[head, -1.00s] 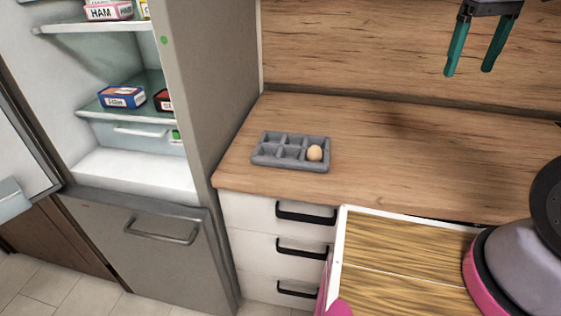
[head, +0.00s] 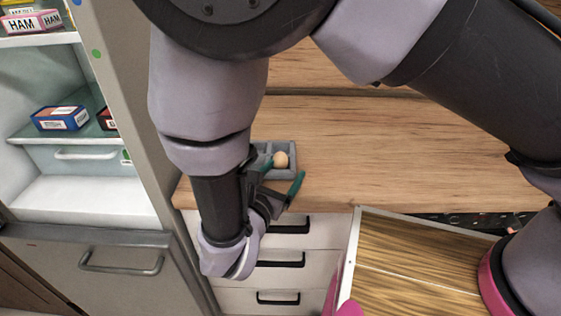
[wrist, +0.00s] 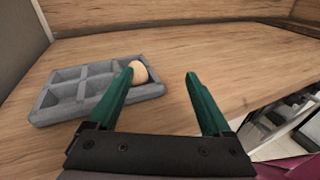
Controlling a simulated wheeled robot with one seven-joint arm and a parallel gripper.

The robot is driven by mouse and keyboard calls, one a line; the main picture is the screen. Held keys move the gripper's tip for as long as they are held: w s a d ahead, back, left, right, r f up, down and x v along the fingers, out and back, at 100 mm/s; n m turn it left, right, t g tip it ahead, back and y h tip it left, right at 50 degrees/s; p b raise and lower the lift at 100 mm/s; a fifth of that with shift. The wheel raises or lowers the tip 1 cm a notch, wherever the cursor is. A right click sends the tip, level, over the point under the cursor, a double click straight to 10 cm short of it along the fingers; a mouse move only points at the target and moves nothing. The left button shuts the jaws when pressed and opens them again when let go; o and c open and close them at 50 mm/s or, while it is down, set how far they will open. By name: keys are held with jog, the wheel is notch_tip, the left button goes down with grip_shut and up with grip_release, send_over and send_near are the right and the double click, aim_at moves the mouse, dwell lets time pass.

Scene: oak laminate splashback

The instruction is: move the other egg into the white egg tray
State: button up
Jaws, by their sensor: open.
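A grey egg tray (head: 284,174) with several compartments lies on the wooden counter near its front left. One tan egg (head: 281,159) sits in its right-hand end; it also shows in the wrist view (wrist: 140,71). My gripper (head: 283,171) is open and empty, pointing at the tray from the front. In the wrist view its left teal finger overlaps the egg's left edge, and the right finger is over bare counter to the right. I cannot tell whether a finger touches the egg. My arm hides the tray's left part in the head view. No white egg tray is visible.
An open fridge (head: 95,185) with boxes on its shelves stands at the left. White drawers (head: 310,232) with black handles are below the counter. A white-edged, wood-bottomed open drawer (head: 415,262) juts out at the right. The counter (head: 420,150) right of the tray is clear.

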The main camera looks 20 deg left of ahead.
aim_at(278, 161)
jog(key=s+a+f+n+y, duration=0.2)
jog(key=s+f+n+y, duration=0.1)
jog(key=s, duration=0.1)
jog(key=w, duration=0.3)
jog(key=w+a, duration=0.1)
jog(key=w, duration=0.6)
jog(key=shift+w+a+f, duration=0.25)
jog(key=shift+w+a, duration=0.05)
jog(key=shift+w, duration=0.05)
grip_shut()
jog(key=shift+r, duration=0.1)
